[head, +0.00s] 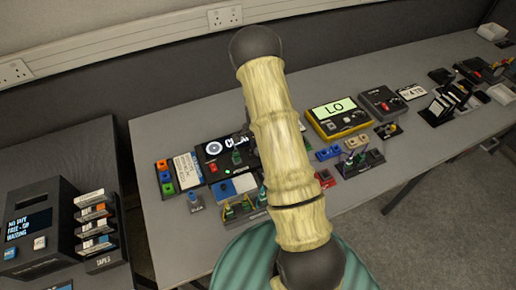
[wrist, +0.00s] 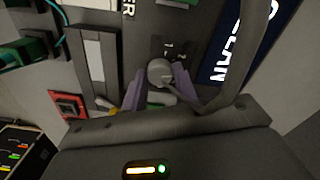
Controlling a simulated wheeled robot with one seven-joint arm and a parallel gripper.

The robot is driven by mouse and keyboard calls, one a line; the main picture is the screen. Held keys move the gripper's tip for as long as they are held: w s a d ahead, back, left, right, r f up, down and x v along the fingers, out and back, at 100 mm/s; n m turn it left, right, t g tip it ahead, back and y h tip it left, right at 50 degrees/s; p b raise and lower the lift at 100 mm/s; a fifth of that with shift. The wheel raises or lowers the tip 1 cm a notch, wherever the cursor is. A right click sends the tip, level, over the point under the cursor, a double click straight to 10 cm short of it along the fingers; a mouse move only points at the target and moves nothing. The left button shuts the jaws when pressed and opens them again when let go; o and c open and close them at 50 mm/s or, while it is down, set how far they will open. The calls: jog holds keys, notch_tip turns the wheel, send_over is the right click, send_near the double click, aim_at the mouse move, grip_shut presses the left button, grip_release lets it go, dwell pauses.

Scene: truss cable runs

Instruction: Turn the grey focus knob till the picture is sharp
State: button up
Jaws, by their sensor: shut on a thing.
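The grey focus knob (wrist: 160,72) is on a dark panel in the wrist view, with small white marks just above it. My gripper (wrist: 160,83) has its two purple fingers on either side of the knob and is shut on it. Beside the knob is a dark blue screen (wrist: 232,45) with large white letters; part of the word is covered by a dark curved part. My arm hides the rest, the knob and my gripper there.
A yellow-edged meter (head: 338,117) reading LO stands right of my arm. Small blocks and green connectors (head: 235,208) crowd the table front. A red square part (wrist: 69,103) lies left of my fingers. A black box (head: 40,225) stands on the left table.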

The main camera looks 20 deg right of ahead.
jog(key=shift+m, duration=1.1)
jog(key=o, duration=1)
jog(key=shift+c, duration=0.2)
jog(key=shift+r, duration=0.1)
notch_tip(320, 180, up, 17)
jog(key=b, duration=0.2)
jog(key=shift+r, duration=0.15)
